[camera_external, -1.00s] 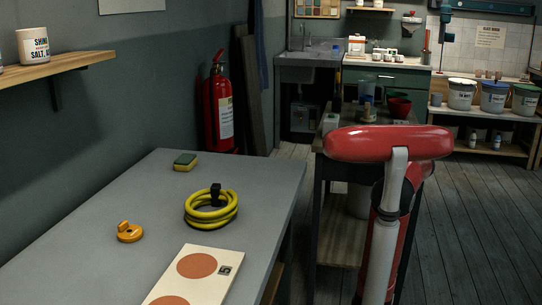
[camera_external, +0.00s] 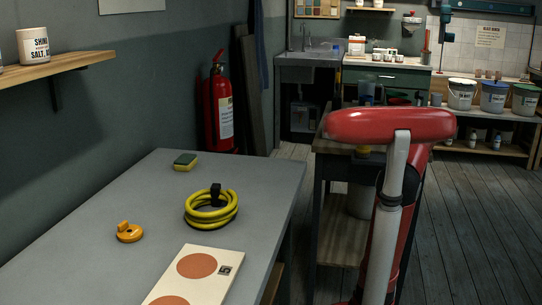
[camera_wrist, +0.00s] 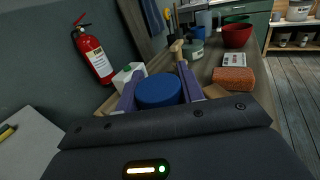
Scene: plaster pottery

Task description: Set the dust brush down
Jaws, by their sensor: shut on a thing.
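My gripper (camera_wrist: 160,72) shows in the wrist view, its two purple fingers closed on either side of a blue, round-topped piece. I take this piece as the dust brush (camera_wrist: 160,91); its bristles are hidden. A wooden handle-like piece (camera_wrist: 178,47) shows just beyond the right fingertip, and I cannot tell if it belongs to the brush. The fingers are over or near the dark worktable (camera_wrist: 205,68). Whether the brush touches a surface is hidden.
On the worktable are a red bowl (camera_wrist: 237,36), an orange-brown sponge-like block (camera_wrist: 234,80), a white card (camera_wrist: 234,59) and a grey-green tub (camera_wrist: 189,50). A white carton (camera_wrist: 127,74) stands left of the fingers. The grey table (camera_external: 120,195) holds a yellow hose coil (camera_external: 211,212).

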